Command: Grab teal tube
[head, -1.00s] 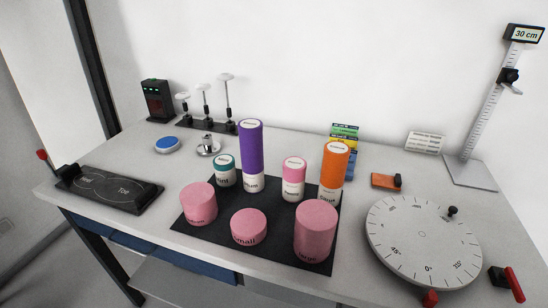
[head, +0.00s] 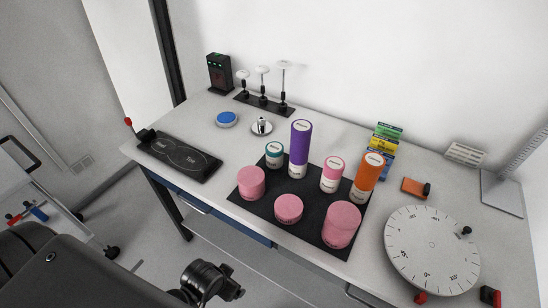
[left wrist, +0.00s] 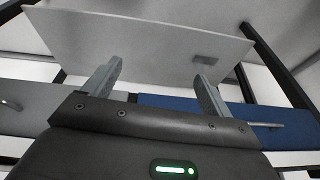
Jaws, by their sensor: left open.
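The teal tube (head: 274,154) is short, with a teal upper part, a white lower part and a white top. It stands upright at the back left of the black mat (head: 243,198) in the head view, left of the tall purple tube (head: 300,147). My left gripper (left wrist: 157,82) shows in the left wrist view with its two fingers apart and nothing between them. It faces the underside of the table and a blue drawer front, away from the teal tube. My arm's dark links show at the lower left of the head view. My right gripper is out of view.
Pink cylinders, including one (head: 251,183) in front of the teal tube, a pink tube (head: 332,174) and an orange tube (head: 368,175) share the mat. A dial turntable (head: 431,250) is at right, a black tray (head: 180,155) at left. A blue button (head: 227,119) stands behind.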

